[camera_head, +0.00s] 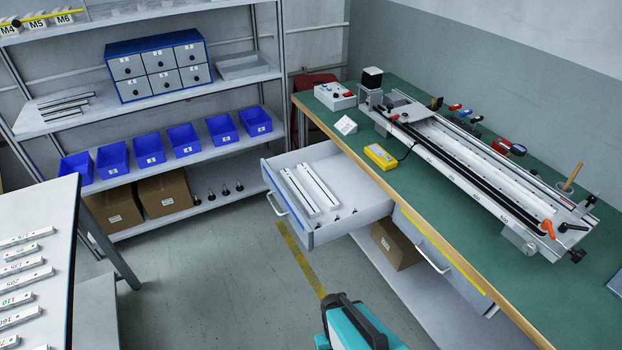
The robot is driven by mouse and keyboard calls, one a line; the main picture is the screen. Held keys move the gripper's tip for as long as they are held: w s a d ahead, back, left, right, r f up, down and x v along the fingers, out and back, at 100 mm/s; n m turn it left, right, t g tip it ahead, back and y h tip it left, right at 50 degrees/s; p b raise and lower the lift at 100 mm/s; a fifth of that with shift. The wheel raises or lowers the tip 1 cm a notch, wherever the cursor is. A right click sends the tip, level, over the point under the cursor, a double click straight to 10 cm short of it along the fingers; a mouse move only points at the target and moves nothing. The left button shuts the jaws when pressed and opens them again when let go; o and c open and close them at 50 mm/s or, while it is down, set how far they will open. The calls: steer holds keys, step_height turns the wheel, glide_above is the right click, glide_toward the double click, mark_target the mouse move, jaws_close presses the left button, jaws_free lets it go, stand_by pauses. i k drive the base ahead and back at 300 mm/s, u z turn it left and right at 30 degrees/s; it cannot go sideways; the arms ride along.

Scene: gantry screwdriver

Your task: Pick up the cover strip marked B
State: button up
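Two long pale strips lie side by side in the open drawer (365,207) under the green bench: a left strip (299,193) and a right strip (319,187). They look like cover strips, but I cannot read a letter on either, so I cannot tell which is marked B. Small dark parts lie in the drawer near its front right. A teal and dark part of my own body shows at the bottom edge, in front of the drawer and apart from it. My gripper's fingers do not show.
The green bench (400,185) carries a long rail fixture (470,165) and a yellow device (380,156). A shelf (190,150) with blue bins stands behind. A table (50,225) with labelled bars is at left. Floor (220,290) between is clear. A second drawer (430,255) is slightly open.

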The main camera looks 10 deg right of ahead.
mark_target(324, 194)
steer(key=k, duration=1.3)
steer(key=u, duration=0.45)
steer(key=i, duration=0.65)
steer(key=u, duration=0.55)
steer(key=i, duration=0.75)
steer(key=u, duration=0.1)
